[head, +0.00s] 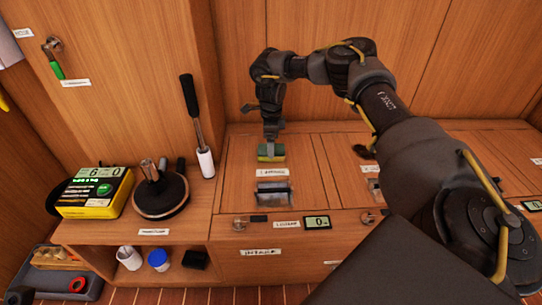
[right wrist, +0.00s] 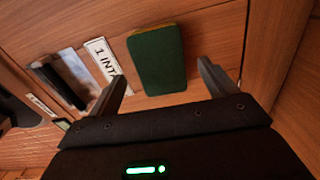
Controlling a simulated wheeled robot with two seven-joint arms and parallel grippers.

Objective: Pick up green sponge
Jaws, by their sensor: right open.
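The green sponge (head: 270,155) lies on the wooden bench top, behind a white label. It has a dark green top and a yellowish edge, and the gripper partly covers it in the head view. In the right wrist view the sponge (right wrist: 157,60) lies beyond the fingertips and between their lines. My right gripper (head: 270,142) points down over the sponge in the head view. In the right wrist view its two fingers (right wrist: 163,78) are spread apart with nothing between them. I cannot tell the exact height above the sponge. My left gripper is not in view.
A white label (head: 272,172) and a metal-rimmed slot (head: 273,193) lie in front of the sponge. A wooden wall rises behind.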

